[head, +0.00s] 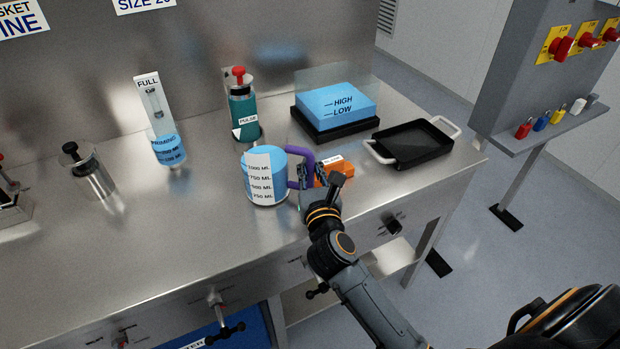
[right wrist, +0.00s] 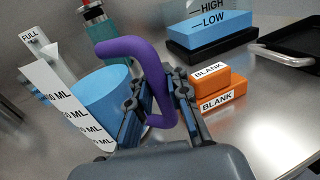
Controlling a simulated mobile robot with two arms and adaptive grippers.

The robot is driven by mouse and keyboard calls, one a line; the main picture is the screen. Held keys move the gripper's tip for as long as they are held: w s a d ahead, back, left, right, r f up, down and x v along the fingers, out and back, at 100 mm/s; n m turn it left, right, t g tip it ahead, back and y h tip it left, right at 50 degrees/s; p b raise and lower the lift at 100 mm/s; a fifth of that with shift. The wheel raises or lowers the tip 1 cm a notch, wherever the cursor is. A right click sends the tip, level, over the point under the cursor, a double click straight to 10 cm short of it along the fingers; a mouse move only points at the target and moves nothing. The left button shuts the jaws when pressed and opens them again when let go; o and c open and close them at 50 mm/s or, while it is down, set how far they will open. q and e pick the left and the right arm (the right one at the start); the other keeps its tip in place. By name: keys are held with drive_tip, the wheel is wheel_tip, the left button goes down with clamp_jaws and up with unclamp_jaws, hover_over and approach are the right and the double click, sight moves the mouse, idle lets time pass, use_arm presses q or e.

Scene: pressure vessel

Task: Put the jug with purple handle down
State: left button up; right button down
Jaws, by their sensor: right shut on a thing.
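The jug (head: 262,190) is a light blue cylinder with a white volume label and a purple handle (head: 301,158) on its right side. It is upright at the front middle of the steel bench, and I cannot tell whether its base touches the top. My right gripper (head: 307,180) is shut on the purple handle. In the right wrist view the handle (right wrist: 147,68) passes between the two fingers, with the jug body (right wrist: 100,95) to their left. The jug's lower part is hidden there. My left gripper is not in view.
Orange BLANK blocks (head: 335,172) lie just right of the gripper. Behind are a teal PULSE bottle (head: 244,115) and a blue HIGH/LOW block (head: 337,104). A black tray (head: 412,143) is at right, a FULL cylinder (head: 168,148) at left. Bench space left of the jug is clear.

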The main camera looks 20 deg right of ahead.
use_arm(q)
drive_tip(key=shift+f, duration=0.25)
use_arm(e)
drive_tip(key=shift+f, duration=0.1)
drive_tip(key=shift+f, duration=0.2)
drive_tip(key=c, duration=1.3)
unclamp_jaws()
